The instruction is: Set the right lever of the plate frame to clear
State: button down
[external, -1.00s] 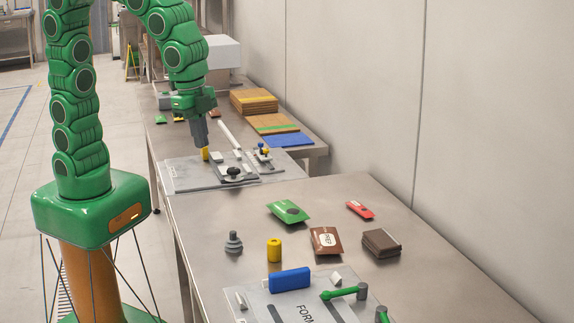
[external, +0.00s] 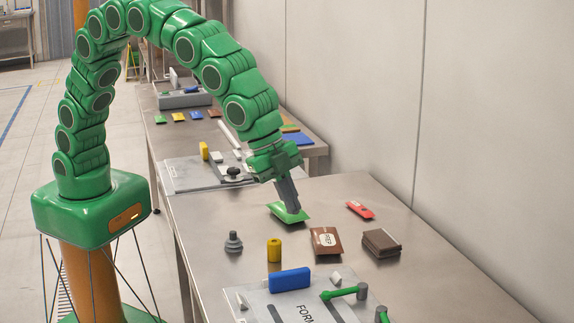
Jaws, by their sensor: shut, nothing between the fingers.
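The near grey plate (external: 258,300), printed with letters reading "FORM" as far as they show, lies at the bottom of the external view and is cut off by the frame edge. Two green-handled levers are there: one (external: 345,292) lies across the plate's back right, and another (external: 382,315) is partly cut off at the bottom edge. I cannot read any lever marking. My gripper (external: 292,208) is shut and empty, pointing down at the green packet (external: 277,209) behind the plate. Its tip hides part of the packet; I cannot tell whether they touch.
A blue block (external: 290,280) stands on the near plate. A second plate (external: 180,178) lies farther back.

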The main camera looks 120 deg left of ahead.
aim_at(381, 318)
jog(key=w+d+f+m+t+h, duration=0.1)
jog(key=w+d+f+m, duration=0.1)
jog(key=w+d+f, duration=0.3)
jog(key=w+d+f+m+t, duration=0.1)
jog(key=w+d+f, duration=0.2)
jog(key=w+d, duration=0.35)
jog(key=shift+w+a+r+x, duration=0.15)
jog(key=shift+a+x, duration=0.1)
jog(key=shift+x, duration=1.5)
jog(key=shift+w+a+r+x, duration=0.1)
jog(key=shift+w+a+x, duration=0.15)
jog(key=shift+x, duration=1.45)
jog(key=shift+w+a+r+x, duration=0.1)
jog(key=shift+a+x, duration=0.15)
jog(key=shift+x, duration=1.5)
jog(key=shift+w+a+f, duration=0.2)
jog(key=shift+w+a, duration=0.35)
jog(key=shift+w, duration=0.25)
jog(key=shift+w+a+f, duration=0.2)
jog(key=shift+w+a, duration=0.3)
jog(key=shift+w, duration=0.35)
jog(key=shift+w, duration=0.1)
jog(key=shift+w+f, duration=0.15)
jog(key=shift+w, duration=0.45)
